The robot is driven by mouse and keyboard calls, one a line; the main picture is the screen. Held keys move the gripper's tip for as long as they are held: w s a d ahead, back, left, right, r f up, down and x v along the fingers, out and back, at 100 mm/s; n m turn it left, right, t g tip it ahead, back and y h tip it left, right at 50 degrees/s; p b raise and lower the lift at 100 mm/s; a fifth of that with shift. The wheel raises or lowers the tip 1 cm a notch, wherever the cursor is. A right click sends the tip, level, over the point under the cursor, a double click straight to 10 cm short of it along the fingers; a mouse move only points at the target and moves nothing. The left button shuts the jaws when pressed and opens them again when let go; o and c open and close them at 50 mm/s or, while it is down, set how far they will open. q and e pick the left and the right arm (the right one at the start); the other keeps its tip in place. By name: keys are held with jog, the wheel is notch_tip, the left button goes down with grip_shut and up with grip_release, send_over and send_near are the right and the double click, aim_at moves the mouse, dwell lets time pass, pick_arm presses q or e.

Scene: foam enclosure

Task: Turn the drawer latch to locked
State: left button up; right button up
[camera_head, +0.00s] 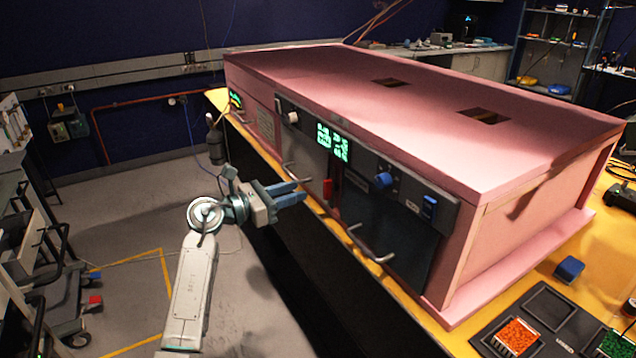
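The pink foam enclosure (420,90) stands on a yellow-topped bench. Its front has two drawer-like panels with metal bar handles, one at left (297,172) and one at right (371,245). A small upright red piece (327,188), perhaps the drawer latch, sits between the two panels; I cannot tell its setting. A blue round knob (384,180) and a blue switch (429,207) are on the upper right panel. My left gripper (303,191) is in front of the left panel, below its handle, empty, with its two blue fingers slightly apart and pointing right. My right gripper is not in view.
A white knob (293,117) and green displays (333,141) are on the front. A blue block (569,268) and a dark tray (546,308) with an orange-filled section lie on the bench at right. Floor left of my arm is mostly clear; a cart (50,270) stands far left.

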aim_at(324, 182)
pick_arm(q)
jog(key=p+x, duration=0.1)
jog(key=x, duration=0.6)
jog(key=shift+w+d, duration=0.1)
jog(key=shift+d, duration=0.15)
jog(key=shift+p, duration=0.3)
grip_shut()
